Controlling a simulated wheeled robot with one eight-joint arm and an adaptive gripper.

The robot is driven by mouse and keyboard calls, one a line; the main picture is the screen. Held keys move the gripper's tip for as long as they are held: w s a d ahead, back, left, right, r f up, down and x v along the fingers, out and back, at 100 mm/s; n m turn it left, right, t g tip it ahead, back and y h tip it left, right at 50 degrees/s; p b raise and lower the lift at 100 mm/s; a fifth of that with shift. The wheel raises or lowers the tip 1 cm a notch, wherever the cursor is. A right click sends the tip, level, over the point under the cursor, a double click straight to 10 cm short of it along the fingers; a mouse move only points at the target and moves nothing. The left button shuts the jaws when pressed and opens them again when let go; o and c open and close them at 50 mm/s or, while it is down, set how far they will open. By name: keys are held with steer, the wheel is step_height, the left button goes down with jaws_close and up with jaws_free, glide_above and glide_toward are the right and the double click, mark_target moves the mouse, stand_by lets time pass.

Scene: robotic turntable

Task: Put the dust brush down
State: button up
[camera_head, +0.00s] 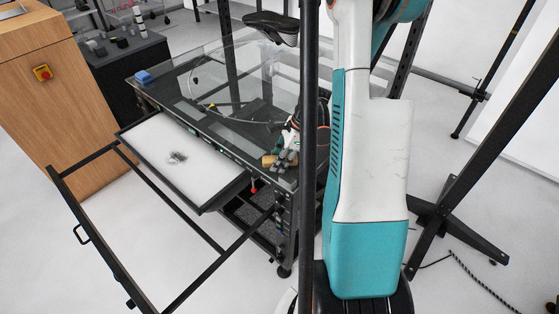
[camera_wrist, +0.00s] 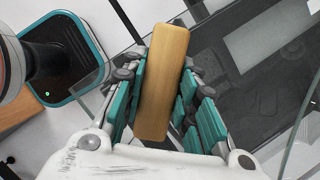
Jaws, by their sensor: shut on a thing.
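The dust brush shows its plain wooden body (camera_wrist: 163,80) in the wrist view, long and tilted slightly. My gripper (camera_wrist: 166,95) is shut on it, with teal finger pads on both sides. In the head view the brush's wooden end (camera_head: 268,161) shows beside my gripper (camera_head: 287,157), over the near right corner of the glass-topped black table (camera_head: 240,140). I cannot tell whether the brush touches the table. Its bristles are not clear in either view, and my arm hides part of the area.
A white-surfaced drawer tray (camera_head: 150,138) with a small grey heap (camera_head: 177,158) sticks out in front of the table. A black frame (camera_head: 200,231) extends before it. A wooden cabinet (camera_head: 60,90) stands left.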

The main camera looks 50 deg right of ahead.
steer(key=shift+s+f, duration=0.15)
steer(key=shift+f, duration=0.15)
steer(key=o, duration=0.9)
steer(key=shift+a, duration=0.1)
steer(key=shift+c, duration=0.2)
steer(key=shift+o, duration=0.7)
steer(key=shift+f, duration=0.1)
steer(key=shift+r, duration=0.2)
steer(key=shift+r, duration=0.2)
steer(key=p+v, duration=0.4)
steer(key=v, duration=0.8)
steer(key=shift+r, duration=0.15)
steer(key=shift+w, duration=0.25)
